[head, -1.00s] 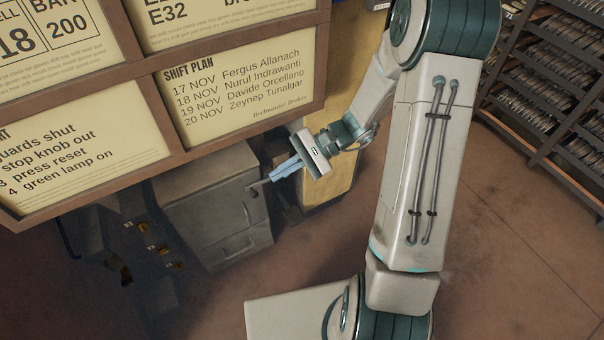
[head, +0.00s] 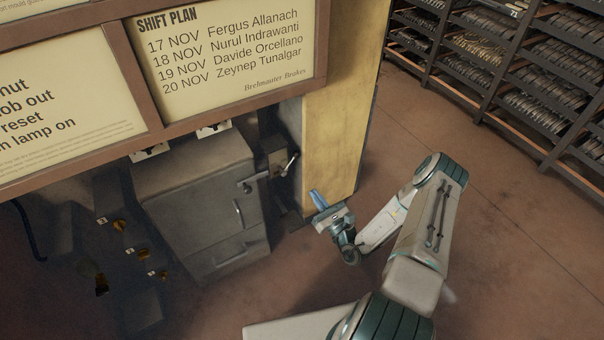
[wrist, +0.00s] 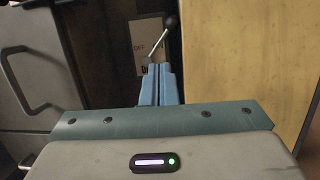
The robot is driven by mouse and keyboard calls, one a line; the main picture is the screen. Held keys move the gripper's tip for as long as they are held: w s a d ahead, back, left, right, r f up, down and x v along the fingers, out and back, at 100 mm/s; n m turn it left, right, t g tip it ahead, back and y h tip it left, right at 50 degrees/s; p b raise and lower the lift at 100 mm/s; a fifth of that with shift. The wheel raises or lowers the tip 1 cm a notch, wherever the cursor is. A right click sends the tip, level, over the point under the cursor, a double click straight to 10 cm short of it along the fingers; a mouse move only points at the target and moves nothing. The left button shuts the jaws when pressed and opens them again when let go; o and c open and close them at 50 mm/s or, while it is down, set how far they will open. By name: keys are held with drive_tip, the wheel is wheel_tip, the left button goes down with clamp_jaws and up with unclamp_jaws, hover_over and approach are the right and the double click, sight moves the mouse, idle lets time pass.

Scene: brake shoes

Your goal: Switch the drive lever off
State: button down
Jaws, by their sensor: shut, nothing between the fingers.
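The drive lever (head: 287,166) is a thin metal rod with a dark knob, on a small box to the right of the grey cabinet. In the wrist view the lever (wrist: 158,44) slants up to the right across a pale plate (wrist: 143,32) with red lettering that seems to read OFF. My gripper (head: 315,194) is below and right of the lever in the head view, its blue fingers together and empty. In the wrist view the fingertips (wrist: 160,68) overlap the lever's lower end in the picture; I cannot tell whether they touch.
The grey cabinet (head: 200,205) with handles stands left of the lever. A yellow column (head: 338,130) rises close on the right. A framed notice board (head: 230,50) overhangs above. Storage racks (head: 500,75) stand at upper right. Open floor (head: 480,215) lies right of the column.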

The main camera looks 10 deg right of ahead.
drive_tip(key=shift+s+d+f+m+t+h, duration=0.15)
drive_tip(key=shift+d+f+m+h, duration=0.1)
drive_tip(key=shift+f+m+h, duration=0.25)
drive_tip(key=shift+w+d+f+m+t+h, duration=0.1)
drive_tip(key=shift+d+f+m+t+h, duration=0.1)
drive_tip(key=shift+f+h, duration=0.35)
drive_tip(key=shift+f, duration=0.15)
drive_tip(key=b, duration=0.3)
approach(291, 162)
drive_tip(key=w+d+f, duration=0.1)
drive_tip(key=w+f, duration=0.1)
drive_tip(key=w, duration=0.2)
drive_tip(key=w+r, duration=0.2)
drive_tip(key=r, duration=0.1)
drive_tip(key=shift+a, duration=0.2)
drive_tip(key=shift+w+a+r, duration=0.1)
drive_tip(key=shift+w+r, duration=0.2)
drive_tip(key=shift+r, duration=0.25)
drive_tip(key=shift+r, duration=0.1)
